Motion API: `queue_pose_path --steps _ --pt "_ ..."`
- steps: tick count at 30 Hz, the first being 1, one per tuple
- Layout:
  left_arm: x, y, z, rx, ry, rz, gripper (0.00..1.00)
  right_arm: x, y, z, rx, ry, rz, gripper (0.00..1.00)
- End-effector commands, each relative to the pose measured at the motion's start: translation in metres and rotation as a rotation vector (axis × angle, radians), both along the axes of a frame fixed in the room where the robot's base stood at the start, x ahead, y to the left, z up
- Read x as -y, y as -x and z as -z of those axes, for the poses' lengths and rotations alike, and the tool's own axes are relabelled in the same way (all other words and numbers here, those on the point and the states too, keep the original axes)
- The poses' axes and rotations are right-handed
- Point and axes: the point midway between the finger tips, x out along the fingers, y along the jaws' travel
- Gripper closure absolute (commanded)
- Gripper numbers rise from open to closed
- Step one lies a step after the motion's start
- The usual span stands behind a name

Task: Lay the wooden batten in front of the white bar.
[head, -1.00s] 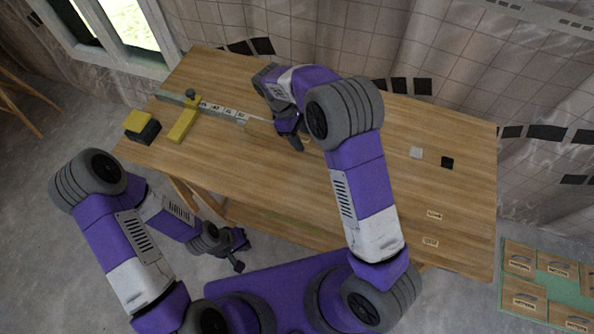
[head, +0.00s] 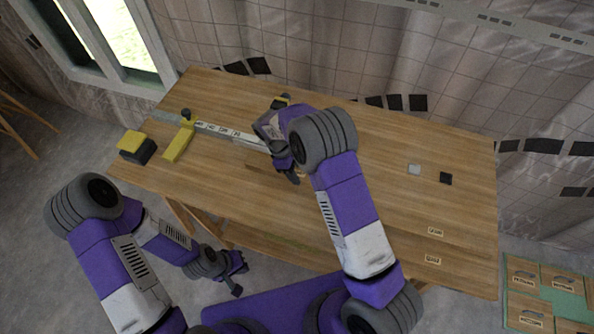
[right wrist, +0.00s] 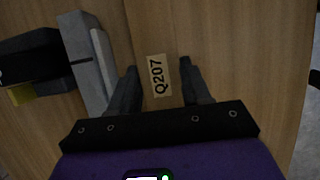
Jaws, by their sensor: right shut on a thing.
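The white bar (head: 222,132) lies along the back left of the table, with dark printed marks on it; it also shows in the right wrist view (right wrist: 101,62). My right gripper (head: 291,172) is in front of the bar's right end. Its fingers are shut on the wooden batten, whose label Q207 (right wrist: 157,75) shows between them in the right wrist view. The batten (head: 262,168) blends with the tabletop, so its ends and height are hard to tell. My left gripper (head: 238,276) hangs below the table's front edge; its opening is unclear.
A yellow clamp (head: 179,143) sits at the bar's left part, and another yellow piece (head: 283,99) shows behind my right gripper. A yellow and black block (head: 137,147) stands at the table's left end. White (head: 414,169) and black (head: 446,178) squares lie right. The table's middle is clear.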

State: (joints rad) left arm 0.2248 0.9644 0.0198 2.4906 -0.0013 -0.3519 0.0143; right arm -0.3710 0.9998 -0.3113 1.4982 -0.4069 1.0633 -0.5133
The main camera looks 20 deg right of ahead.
Motion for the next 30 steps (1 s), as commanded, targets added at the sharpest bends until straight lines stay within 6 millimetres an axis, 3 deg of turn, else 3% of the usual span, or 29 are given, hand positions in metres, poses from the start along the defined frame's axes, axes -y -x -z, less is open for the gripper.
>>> queue_pose_path --steps 2,3,8,16,20,30 --pt "0.0 0.0 0.002 0.0 0.0 0.0 1.0 0.0 0.0 0.003 0.0 0.0 0.0 0.97" --pt "0.0 0.0 0.002 0.0 0.0 0.0 1.0 0.0 0.0 0.003 0.0 0.0 0.0 0.49" --pt "0.0 0.0 0.001 0.0 0.0 0.0 1.0 0.0 0.0 0.003 0.0 0.0 0.0 0.27" --pt "0.0 0.0 0.001 0.0 0.0 0.0 1.0 0.0 0.0 0.001 0.0 0.0 0.0 0.27" --pt "0.0 0.0 -0.002 0.0 0.0 0.0 1.0 -0.003 -0.002 -0.008 0.001 0.0 0.0 0.27" --pt "0.0 0.0 -0.013 0.0 0.0 0.0 1.0 -0.025 -0.017 -0.073 0.004 -0.002 0.0 0.27"
